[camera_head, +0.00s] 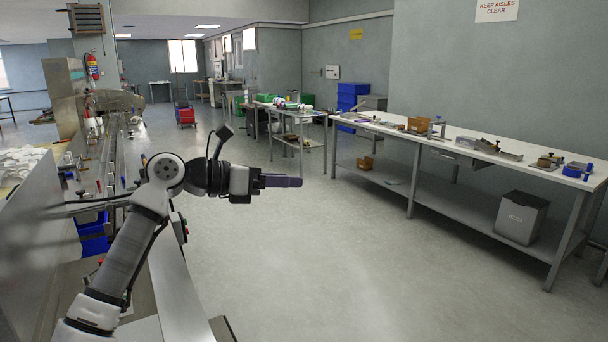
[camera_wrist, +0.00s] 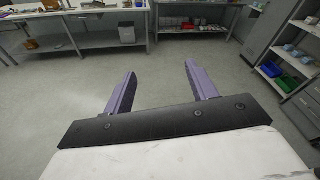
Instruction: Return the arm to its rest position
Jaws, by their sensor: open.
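My gripper (camera_head: 283,181) is held out over the open floor in the head view, pointing right, with my arm bent at the elbow above the machine's edge. In the wrist view my gripper (camera_wrist: 161,82) shows two purple fingers spread wide apart. Nothing is between them but grey floor. It is open, empty and touches nothing.
The flow wrapper line (camera_head: 100,190) runs along the left, with a blue bin (camera_head: 93,236) beside it. A long white workbench (camera_head: 470,149) stands at the right, with a grey bin (camera_head: 521,217) on its lower shelf. The floor (camera_head: 330,260) between is clear.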

